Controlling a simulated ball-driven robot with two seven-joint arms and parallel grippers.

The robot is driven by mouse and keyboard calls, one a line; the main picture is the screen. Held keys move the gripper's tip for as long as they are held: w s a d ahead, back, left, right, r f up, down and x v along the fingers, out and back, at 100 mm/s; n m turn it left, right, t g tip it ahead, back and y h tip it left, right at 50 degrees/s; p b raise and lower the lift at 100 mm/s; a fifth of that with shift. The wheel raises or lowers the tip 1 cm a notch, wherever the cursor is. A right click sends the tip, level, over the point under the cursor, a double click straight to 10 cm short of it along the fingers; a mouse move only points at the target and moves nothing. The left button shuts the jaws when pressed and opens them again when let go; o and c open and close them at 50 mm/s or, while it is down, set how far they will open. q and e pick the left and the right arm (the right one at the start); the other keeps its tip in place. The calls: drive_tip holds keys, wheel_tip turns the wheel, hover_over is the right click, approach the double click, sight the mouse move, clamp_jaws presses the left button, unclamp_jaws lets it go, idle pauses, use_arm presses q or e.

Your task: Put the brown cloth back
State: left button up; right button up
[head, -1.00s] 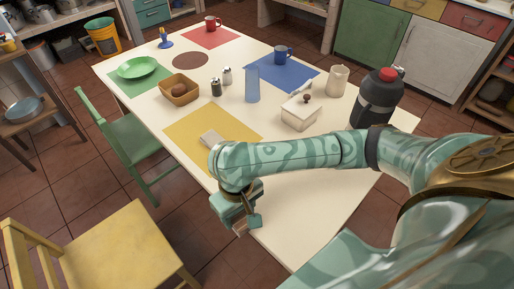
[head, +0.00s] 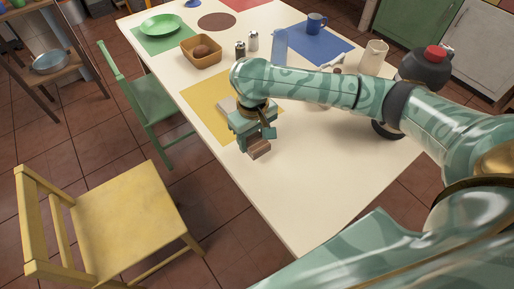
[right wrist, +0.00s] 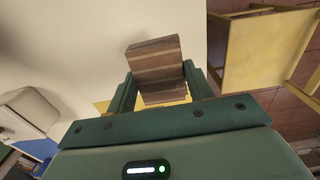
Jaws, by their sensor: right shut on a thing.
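The brown cloth (head: 259,149) is a small folded piece with lighter stripes. It is held in my right gripper (head: 256,137), over the near left part of the white table beside the yellow mat (head: 203,95). In the right wrist view the cloth (right wrist: 154,62) stands out between the two green fingers of the gripper (right wrist: 158,84), which are shut on it. I cannot tell whether the cloth touches the table. My left gripper is not in view.
A pale grey folded piece (head: 226,105) lies on the yellow mat, partly behind my gripper. A yellow chair (head: 130,210) stands at left. The table's near part (head: 315,190) is clear.

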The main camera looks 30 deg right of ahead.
sight(259, 134)
drive_tip(key=shift+w+d+f+b, duration=0.2)
drive_tip(key=shift+d+f+b, duration=0.1)
drive_tip(key=shift+d+f, duration=0.25)
drive_tip(key=shift+w+d+f+b, duration=0.2)
drive_tip(key=shift+d+f+b, duration=0.1)
drive_tip(key=shift+f, duration=0.3)
drive_tip(key=shift+d+f, duration=0.2)
drive_tip(key=shift+f, duration=0.1)
wheel_tip(259, 134, down, 4)
drive_tip(key=b, duration=0.4)
drive_tip(key=shift+w+d+r, duration=0.15)
drive_tip(key=shift+r, duration=0.35)
drive_tip(key=shift+c, duration=0.3)
use_arm(q)
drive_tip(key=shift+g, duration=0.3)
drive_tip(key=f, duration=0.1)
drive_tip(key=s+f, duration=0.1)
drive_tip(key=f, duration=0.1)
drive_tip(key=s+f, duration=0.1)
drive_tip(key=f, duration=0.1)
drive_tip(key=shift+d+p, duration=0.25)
drive_tip(key=shift+p, duration=0.05)
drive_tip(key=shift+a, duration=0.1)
use_arm(e)
drive_tip(key=o, duration=0.9)
drive_tip(key=shift+f, duration=0.15)
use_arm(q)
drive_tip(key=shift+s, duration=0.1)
use_arm(e)
drive_tip(key=shift+o, duration=0.2)
